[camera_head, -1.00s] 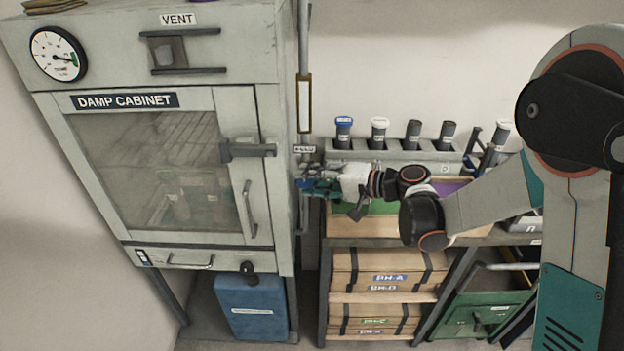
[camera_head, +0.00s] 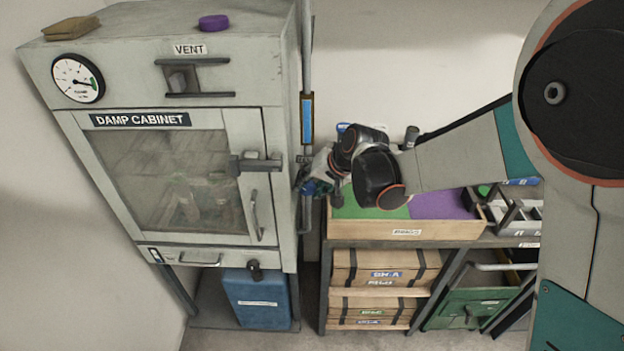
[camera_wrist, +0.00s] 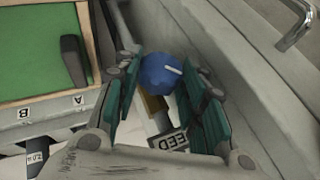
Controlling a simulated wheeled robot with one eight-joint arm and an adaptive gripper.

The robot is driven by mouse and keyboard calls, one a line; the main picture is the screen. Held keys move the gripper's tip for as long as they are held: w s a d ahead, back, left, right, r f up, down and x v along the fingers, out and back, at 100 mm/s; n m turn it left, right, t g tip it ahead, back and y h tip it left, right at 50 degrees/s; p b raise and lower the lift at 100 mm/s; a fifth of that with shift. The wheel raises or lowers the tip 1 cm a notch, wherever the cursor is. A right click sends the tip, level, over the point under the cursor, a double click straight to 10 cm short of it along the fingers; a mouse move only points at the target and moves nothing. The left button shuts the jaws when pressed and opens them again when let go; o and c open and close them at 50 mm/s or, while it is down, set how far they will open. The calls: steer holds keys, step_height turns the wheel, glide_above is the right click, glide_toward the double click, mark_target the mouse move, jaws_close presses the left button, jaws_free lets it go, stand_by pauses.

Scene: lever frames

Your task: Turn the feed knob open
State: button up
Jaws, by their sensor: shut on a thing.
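The feed knob (camera_wrist: 158,74) is blue with a white pointer mark. In the wrist view it sits between the teal finger pads of my gripper (camera_wrist: 163,88), which is shut on it. The pointer mark slants to the right. A FEED label (camera_wrist: 171,143) lies beside the knob on a pipe. In the head view my gripper (camera_head: 314,186) is at the pipe to the right of the damp cabinet (camera_head: 270,130), and my wrist hides most of the knob. The sight tube (camera_head: 307,118) on the pipe above shows blue.
The cabinet's door handle (camera_head: 254,215) stands close left of my gripper. A wooden tray (camera_head: 375,232) with green and purple mats is on the shelf at right. A round gauge (camera_head: 78,78) is on the cabinet, with its needle near the green band.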

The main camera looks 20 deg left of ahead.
steer(key=shift+a+r+h+p, duration=0.15)
steer(key=shift+h+p, duration=0.35)
steer(key=shift+h, duration=0.7)
steer(key=shift+a+n+t, duration=0.1)
steer(key=shift+n+t, duration=0.2)
steer(key=o, duration=1.1)
steer(key=shift+c, duration=0.2)
steer(key=v, duration=0.8)
